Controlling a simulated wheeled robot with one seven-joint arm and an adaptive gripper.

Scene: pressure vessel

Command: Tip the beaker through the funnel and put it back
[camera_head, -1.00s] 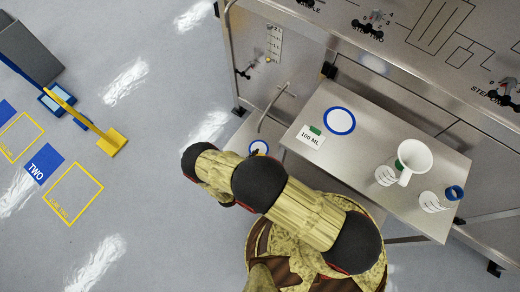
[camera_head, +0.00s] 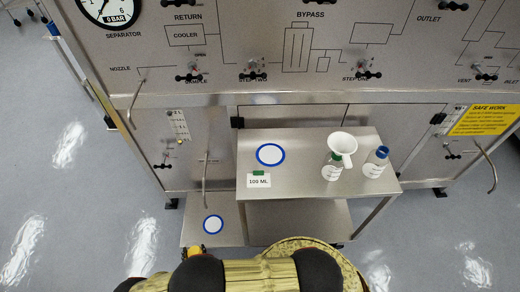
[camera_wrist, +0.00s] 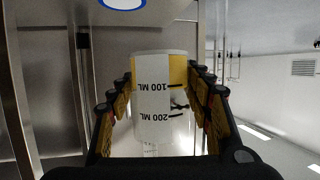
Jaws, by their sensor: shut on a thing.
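My gripper (camera_wrist: 160,82) is shut on a clear beaker (camera_wrist: 152,105), with a finger on each side. The beaker's white label reads 100 ML and 200 ML, upside down in the wrist view. In the head view the beaker is not visible, and my arm fills the bottom edge. The white funnel (camera_head: 343,144) sits over a green-marked bottle (camera_head: 332,168) on the steel table (camera_head: 300,146), to the right. A blue-ringed white disc (camera_head: 270,155) lies empty at the table's left, behind a 100 ML card (camera_head: 259,181).
A blue-capped bottle (camera_head: 376,162) stands right of the funnel. A lower shelf at left carries another blue-ringed disc (camera_head: 213,225), empty, below a bent tap pipe (camera_head: 205,180). A steel panel (camera_head: 300,70) with several valves rises behind the table.

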